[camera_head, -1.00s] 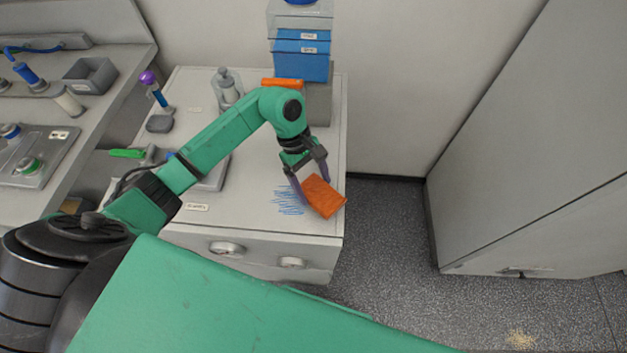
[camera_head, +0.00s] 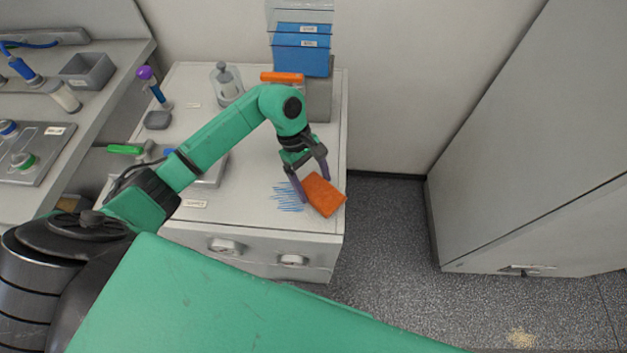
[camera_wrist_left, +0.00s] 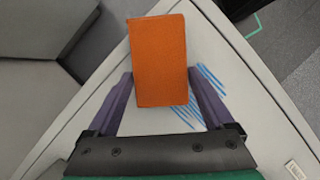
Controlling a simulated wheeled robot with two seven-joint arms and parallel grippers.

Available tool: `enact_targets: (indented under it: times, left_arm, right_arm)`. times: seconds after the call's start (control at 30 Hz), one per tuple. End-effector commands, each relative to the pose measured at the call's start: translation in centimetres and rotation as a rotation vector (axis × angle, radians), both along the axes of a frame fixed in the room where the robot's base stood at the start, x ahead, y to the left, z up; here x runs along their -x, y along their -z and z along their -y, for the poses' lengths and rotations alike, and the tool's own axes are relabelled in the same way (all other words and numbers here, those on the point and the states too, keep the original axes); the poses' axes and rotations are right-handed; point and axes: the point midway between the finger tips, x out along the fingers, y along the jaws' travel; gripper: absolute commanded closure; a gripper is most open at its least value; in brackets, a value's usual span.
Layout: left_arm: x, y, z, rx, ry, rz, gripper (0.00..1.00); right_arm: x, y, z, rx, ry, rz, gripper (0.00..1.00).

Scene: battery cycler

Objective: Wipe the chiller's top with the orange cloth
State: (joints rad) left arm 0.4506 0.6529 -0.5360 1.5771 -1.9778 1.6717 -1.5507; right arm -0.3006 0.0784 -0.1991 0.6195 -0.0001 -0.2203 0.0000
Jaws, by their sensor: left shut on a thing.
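The chiller (camera_head: 255,190) is the light grey cabinet with a flat top, and blue scribbled marks (camera_head: 288,197) lie near its front right corner. The orange cloth (camera_head: 328,200) is a folded, flat rectangle at that corner, just right of the marks. My left gripper (camera_head: 314,187) is shut on the cloth, with a purple finger on each side. In the left wrist view the cloth (camera_wrist_left: 160,60) sits between the fingers (camera_wrist_left: 160,90), and blue marks (camera_wrist_left: 187,116) show beside and below it. I cannot tell whether the cloth touches the top. My right gripper is not in view.
Blue boxes (camera_head: 301,60) stand at the chiller's back right, with an orange item (camera_head: 282,78) beside them. A glass bottle (camera_head: 226,85) and a purple-topped tool (camera_head: 153,86) stand at the back left. Open floor (camera_head: 385,235) lies right of the chiller, before a grey cabinet (camera_head: 530,150).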

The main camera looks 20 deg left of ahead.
Motion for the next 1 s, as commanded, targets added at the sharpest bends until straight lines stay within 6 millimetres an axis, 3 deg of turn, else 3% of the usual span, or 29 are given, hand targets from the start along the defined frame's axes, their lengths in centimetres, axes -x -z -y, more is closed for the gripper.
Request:
enact_targets:
  times: [0.57, 0.83, 1.0]
  left_arm:
    - [0.0, 0.9, -0.1, 0.000, 0.000, 0.000, 0.58]
    - [0.7, 1.1, -2.8, -0.003, -0.001, 0.000, 0.58]
    - [0.9, 0.9, -3.5, 0.000, 0.000, -0.001, 0.58]
  right_arm:
    - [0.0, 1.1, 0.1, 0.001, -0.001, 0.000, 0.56]
    - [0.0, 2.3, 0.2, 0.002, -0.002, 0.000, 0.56]
    - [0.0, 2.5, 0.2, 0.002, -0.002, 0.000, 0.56]
